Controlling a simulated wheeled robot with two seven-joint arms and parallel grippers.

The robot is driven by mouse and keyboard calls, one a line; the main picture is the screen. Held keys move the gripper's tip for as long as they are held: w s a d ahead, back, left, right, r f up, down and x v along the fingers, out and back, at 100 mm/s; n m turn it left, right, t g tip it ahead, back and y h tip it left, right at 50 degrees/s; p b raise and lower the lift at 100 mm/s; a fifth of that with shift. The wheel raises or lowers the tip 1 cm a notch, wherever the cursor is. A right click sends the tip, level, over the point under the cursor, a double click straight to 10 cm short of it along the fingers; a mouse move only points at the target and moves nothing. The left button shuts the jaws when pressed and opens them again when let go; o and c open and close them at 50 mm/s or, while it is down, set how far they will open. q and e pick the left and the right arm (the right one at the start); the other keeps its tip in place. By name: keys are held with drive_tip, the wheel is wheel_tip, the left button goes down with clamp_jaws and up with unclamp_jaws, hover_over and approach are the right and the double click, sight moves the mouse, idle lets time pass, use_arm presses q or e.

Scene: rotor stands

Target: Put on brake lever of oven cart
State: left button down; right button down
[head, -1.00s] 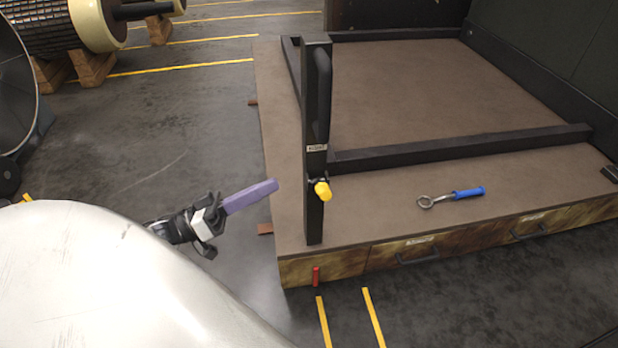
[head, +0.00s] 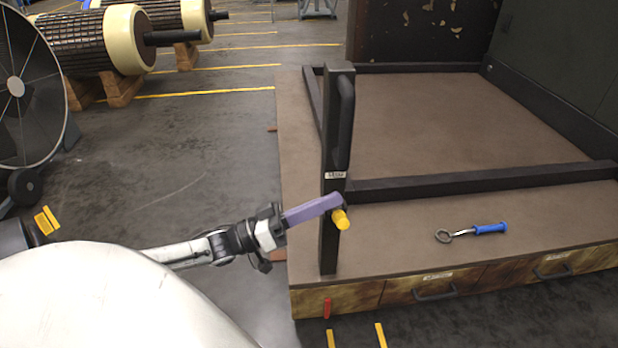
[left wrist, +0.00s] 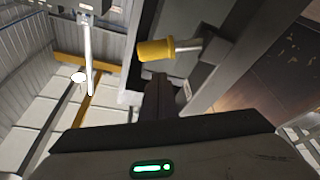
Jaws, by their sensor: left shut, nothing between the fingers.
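The oven cart (head: 480,205) has a brown flat deck and a black upright post (head: 331,235) at its near left corner. A short lever with a yellow grip (head: 341,219) sticks out from the post, likely the brake lever; it also shows in the left wrist view (left wrist: 156,50), on a pale metal stem. My left gripper (head: 332,204) has long purple fingers, shut and empty, with their tips close beside the lever at the post. I cannot tell whether they touch it. My right gripper is not in view.
A blue-handled ring tool (head: 488,229) lies on the deck. A large fan (head: 28,95) and rotors on wooden stands (head: 95,45) are at the left. The floor between them and the cart is clear.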

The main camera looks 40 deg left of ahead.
use_arm(q)
drive_tip(key=shift+s+d+f, duration=0.2)
drive_tip(key=shift+f, duration=0.35)
drive_tip(key=shift+s+d+f, duration=0.2)
drive_tip(key=shift+f, duration=0.3)
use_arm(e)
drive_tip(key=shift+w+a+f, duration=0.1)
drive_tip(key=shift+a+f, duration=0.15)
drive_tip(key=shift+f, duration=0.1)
use_arm(q)
drive_tip(key=shift+b, duration=0.3)
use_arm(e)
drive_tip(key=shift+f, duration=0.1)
